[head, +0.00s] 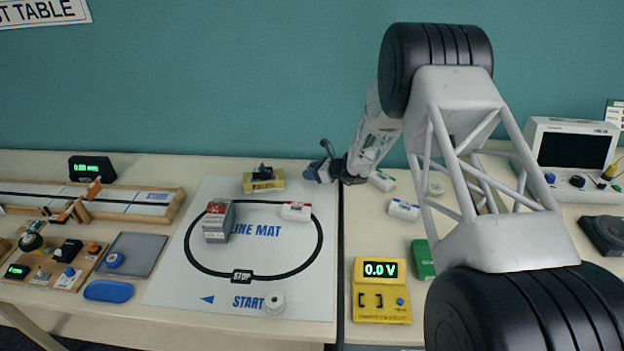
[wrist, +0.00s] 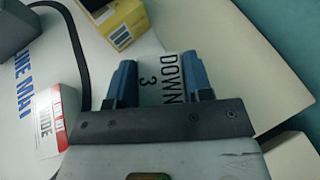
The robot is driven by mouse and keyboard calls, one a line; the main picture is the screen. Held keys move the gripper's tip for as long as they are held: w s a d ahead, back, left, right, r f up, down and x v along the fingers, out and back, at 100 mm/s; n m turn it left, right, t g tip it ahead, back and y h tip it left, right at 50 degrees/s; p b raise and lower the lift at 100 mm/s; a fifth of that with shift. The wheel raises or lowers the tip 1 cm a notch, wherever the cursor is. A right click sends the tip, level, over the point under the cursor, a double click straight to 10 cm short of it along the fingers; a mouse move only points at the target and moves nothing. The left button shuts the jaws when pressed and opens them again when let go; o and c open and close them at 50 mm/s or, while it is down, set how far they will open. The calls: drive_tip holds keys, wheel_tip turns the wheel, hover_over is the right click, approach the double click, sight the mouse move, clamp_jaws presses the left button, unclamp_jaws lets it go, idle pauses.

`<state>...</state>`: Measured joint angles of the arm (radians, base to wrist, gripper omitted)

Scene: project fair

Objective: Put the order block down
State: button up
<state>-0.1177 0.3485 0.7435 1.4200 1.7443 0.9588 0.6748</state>
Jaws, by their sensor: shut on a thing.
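My gripper (head: 320,168) is over the far right corner of the white line mat (head: 180,290). In the wrist view its two blue fingers (wrist: 155,84) are shut on a white order block (wrist: 168,78) with black lettering that reads "DOWN" and "3". The block is hidden or too small to make out in the head view. I cannot tell whether it touches the surface below. Another white block with a red edge (head: 296,211) lies on the mat's track, and it also shows left of my fingers in the wrist view (wrist: 45,120).
A yellow box (head: 263,184) with a black part on top stands at the mat's far edge. A grey box with a red top (head: 219,225) stands on the mat's left half. White blocks (head: 404,210) and a yellow meter (head: 381,300) are on the right table. The mat's middle is clear.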

drive_tip(key=shift+s+f, duration=0.1)
drive_tip(key=shift+f, duration=1.5)
drive_tip(key=shift+f, duration=0.15)
drive_tip(key=o, duration=0.9)
drive_tip(key=shift+o, duration=0.2)
drive_tip(key=shift+s+d+r, duration=0.15)
drive_tip(key=shift+d+r, duration=0.25)
drive_tip(key=shift+d, duration=0.05)
drive_tip(key=v, duration=1.1)
drive_tip(key=shift+r, duration=0.1)
